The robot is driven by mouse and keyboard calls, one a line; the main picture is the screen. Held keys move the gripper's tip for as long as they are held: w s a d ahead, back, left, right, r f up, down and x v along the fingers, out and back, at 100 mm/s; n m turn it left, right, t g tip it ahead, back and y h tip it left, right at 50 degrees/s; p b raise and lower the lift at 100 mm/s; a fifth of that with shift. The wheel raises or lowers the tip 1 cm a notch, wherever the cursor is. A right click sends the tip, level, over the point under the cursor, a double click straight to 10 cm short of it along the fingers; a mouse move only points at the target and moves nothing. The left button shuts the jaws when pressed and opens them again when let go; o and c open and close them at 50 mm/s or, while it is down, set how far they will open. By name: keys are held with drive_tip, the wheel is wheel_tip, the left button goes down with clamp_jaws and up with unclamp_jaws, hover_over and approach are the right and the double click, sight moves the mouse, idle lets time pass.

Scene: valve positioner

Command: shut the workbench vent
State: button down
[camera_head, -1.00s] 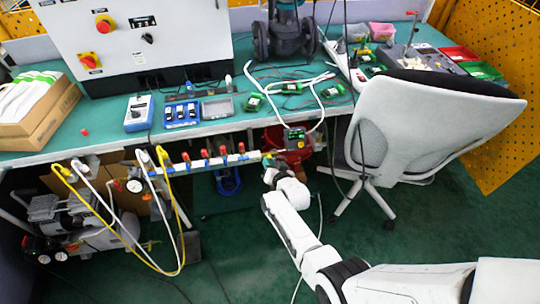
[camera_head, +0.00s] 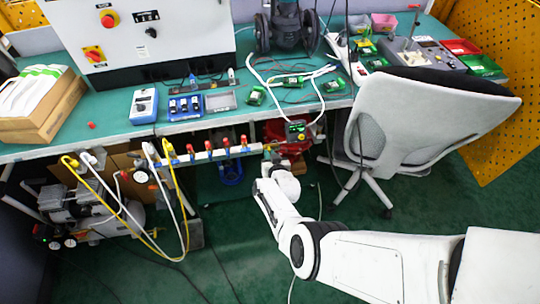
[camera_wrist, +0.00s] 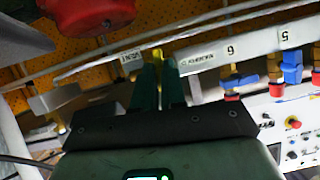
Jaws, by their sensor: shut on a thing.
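A white manifold pipe (camera_head: 205,157) runs under the front edge of the workbench, with several red-handled valves along it. In the head view my gripper (camera_head: 270,152) is at the right end of the pipe. The fingers hide most of the handle.
A red rounded object (camera_head: 290,136) is under the bench close to my gripper; it shows in the wrist view too (camera_wrist: 92,12). An office chair (camera_head: 415,120) stands to the right. Yellow and white hoses (camera_head: 160,235) hang at the left.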

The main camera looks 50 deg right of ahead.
drive_tip(key=c, duration=1.2)
unclamp_jaws()
drive_tip(key=p+v, duration=0.9)
drive_tip(key=v, duration=0.1)
drive_tip(key=shift+s+a+r, duration=0.15)
drive_tip(key=shift+s+a, duration=0.05)
drive_tip(key=shift+s, duration=0.05)
